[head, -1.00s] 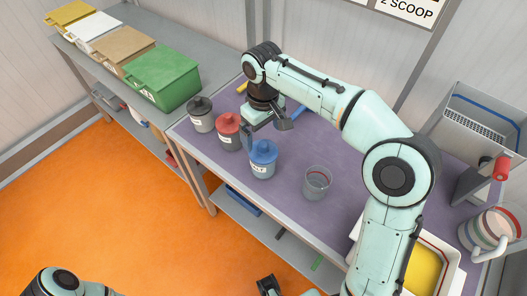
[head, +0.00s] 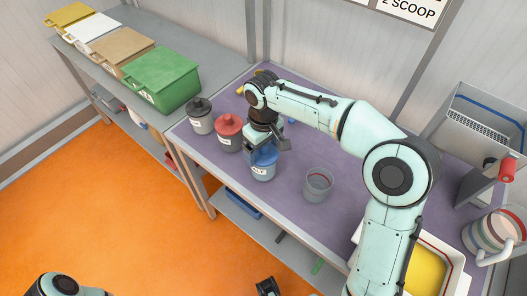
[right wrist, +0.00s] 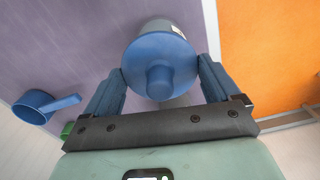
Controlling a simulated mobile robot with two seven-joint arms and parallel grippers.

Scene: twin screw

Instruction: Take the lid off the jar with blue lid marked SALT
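The SALT jar (head: 263,173) stands upright on the purple bench top, with its blue lid (right wrist: 160,62) on it. The lid has a round knob in its middle. My right gripper (head: 268,147) points down over this jar and partly hides the lid in the head view. In the right wrist view its blue-grey fingers (right wrist: 161,72) straddle the lid, one on each side, spread wide. They are very close to the rim; I cannot tell whether they touch it. Only a dark part at the bottom edge may be my left gripper (head: 267,287); its fingers cannot be made out.
A red-lidded jar (head: 229,133) stands close left of the SALT jar, with a black-lidded jar (head: 200,116) beyond it. A clear cup (head: 318,185) stands to the right. A blue scoop (right wrist: 37,107) lies on the bench. The bench's front edge is near.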

